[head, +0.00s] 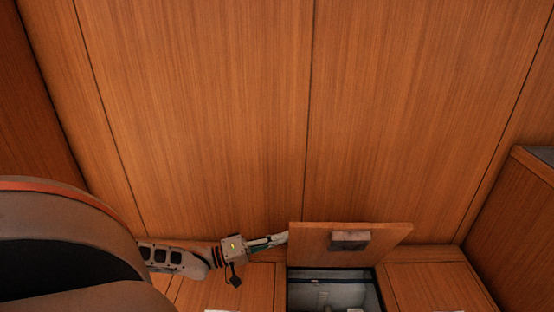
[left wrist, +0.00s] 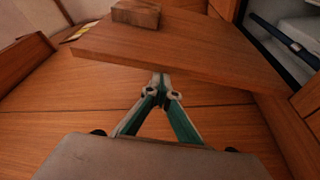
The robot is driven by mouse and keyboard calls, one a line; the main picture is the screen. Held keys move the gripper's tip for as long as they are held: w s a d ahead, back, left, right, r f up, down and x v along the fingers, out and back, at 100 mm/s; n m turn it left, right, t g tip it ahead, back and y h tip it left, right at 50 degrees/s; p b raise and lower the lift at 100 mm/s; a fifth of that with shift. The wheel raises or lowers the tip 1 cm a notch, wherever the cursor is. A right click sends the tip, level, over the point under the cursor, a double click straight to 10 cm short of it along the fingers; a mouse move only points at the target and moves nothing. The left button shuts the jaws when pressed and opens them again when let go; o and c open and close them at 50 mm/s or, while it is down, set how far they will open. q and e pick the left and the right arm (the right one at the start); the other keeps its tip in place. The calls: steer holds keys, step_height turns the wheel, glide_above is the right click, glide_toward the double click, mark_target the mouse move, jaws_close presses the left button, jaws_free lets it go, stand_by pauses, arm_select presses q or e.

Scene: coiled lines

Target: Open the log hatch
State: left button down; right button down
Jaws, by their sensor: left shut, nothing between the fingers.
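The log hatch (head: 310,236) is a wooden lid that stands raised above a square opening (head: 335,292), with a grey block-like handle (head: 350,240) on its face. In the left wrist view the lid (left wrist: 185,50) spans the upper middle, and its block handle (left wrist: 136,13) looks brown. My left gripper (head: 284,238) is at the lid's left edge. In the left wrist view its fingers (left wrist: 161,82) are closed together with nothing between them, and the tips meet the lid's near edge or pass behind it; I cannot tell if they touch. My right gripper is not in view.
The opening shows a pale interior with a dark bar (left wrist: 283,32). Wooden bench tops (head: 430,285) lie on both sides of it. A tall wooden panelled wall (head: 220,110) rises behind. A wooden cabinet (head: 520,220) stands at the right.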

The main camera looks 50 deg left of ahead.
arm_select(q)
steer(key=s+d+f+m, duration=0.2)
steer(key=s+d+f, duration=0.1)
steer(key=s+d, duration=0.1)
steer(key=shift+d+f+h, duration=0.3)
steer(key=shift+f, duration=0.05)
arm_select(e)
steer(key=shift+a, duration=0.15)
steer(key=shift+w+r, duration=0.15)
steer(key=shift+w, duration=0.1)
arm_select(q)
steer(key=shift+s, duration=0.2)
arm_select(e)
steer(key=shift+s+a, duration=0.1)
